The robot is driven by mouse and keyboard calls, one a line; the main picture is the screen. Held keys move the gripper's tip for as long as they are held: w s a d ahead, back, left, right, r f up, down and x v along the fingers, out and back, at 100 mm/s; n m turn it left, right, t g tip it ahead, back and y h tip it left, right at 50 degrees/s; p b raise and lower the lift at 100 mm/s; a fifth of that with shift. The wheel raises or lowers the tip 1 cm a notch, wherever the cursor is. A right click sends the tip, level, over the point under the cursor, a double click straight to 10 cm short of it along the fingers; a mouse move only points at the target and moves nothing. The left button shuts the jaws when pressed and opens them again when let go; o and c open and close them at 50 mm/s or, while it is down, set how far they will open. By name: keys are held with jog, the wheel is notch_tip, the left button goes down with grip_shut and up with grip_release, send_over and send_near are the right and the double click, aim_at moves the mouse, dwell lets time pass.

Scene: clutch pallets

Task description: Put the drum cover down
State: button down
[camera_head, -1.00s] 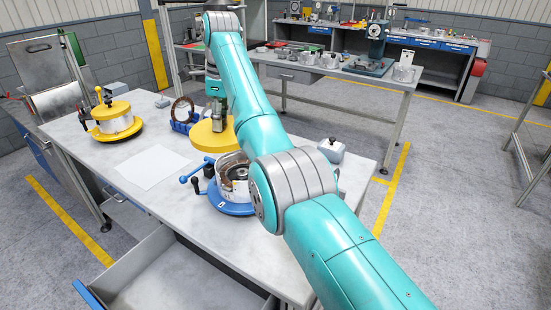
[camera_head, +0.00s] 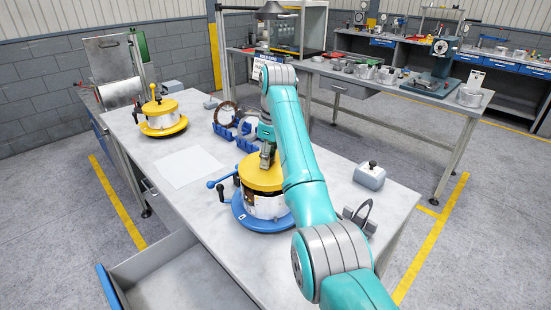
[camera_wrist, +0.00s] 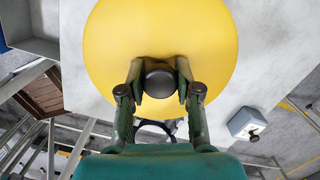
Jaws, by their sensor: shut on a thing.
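The yellow drum cover (camera_head: 258,178) is a round disc with a dark knob. In the head view it lies level over the white drum (camera_head: 266,206) on the blue round base (camera_head: 250,222); I cannot tell whether it fully rests on the rim. My gripper (camera_head: 268,152) is above the cover, its fingers pointing down. In the wrist view the cover (camera_wrist: 150,30) fills the upper middle and hides the drum. My gripper (camera_wrist: 160,85) is shut on its black knob (camera_wrist: 160,80) there.
A second drum with a yellow cover (camera_head: 160,106) stands at the back left of the workbench (camera_head: 160,215). Blue holders with rings (camera_head: 225,122) stand behind my drum. A grey block with a black knob (camera_head: 370,174) is at right. A white sheet (camera_head: 190,166) lies left.

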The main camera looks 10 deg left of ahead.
jog(key=shift+a+f, duration=0.15)
jog(key=shift+f, duration=0.35)
jog(key=shift+f, duration=0.45)
jog(key=c, duration=0.8)
grip_release()
